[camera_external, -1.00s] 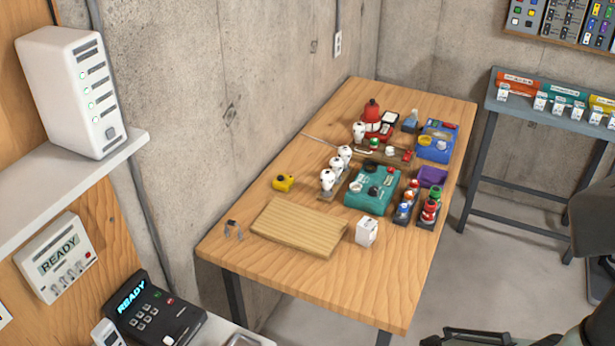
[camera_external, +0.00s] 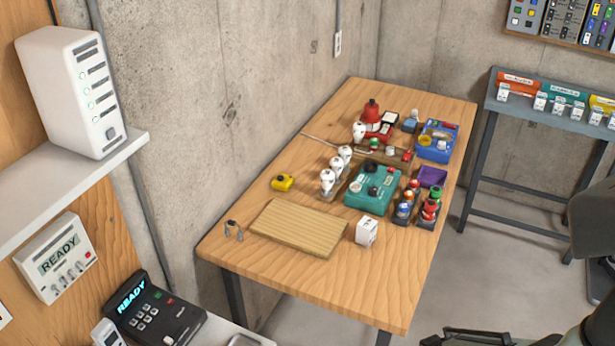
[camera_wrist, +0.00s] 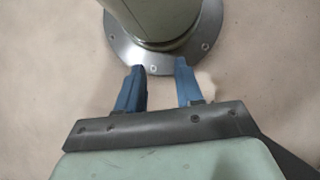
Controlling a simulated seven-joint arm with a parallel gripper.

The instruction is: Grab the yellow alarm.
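A small yellow object (camera_external: 282,183), which looks like the yellow alarm, lies on the wooden table (camera_external: 300,277) in the external view. It is near the table's wall-side edge, just behind a flat wooden board (camera_external: 298,228). It has a dark spot on top. My gripper (camera_wrist: 160,68) shows in the wrist view with its two blue fingers apart and nothing between them. The yellow object is not in the wrist view. The fingers are not seen in the external view, so their distance from the table cannot be told.
White-topped bottles (camera_external: 328,178) and a teal box (camera_external: 371,190) stand right of the yellow object. A white carton (camera_external: 366,231) stands beside the board, and a small metal clip-like thing (camera_external: 233,230) lies left of it. The concrete wall (camera_external: 240,100) rises behind the table.

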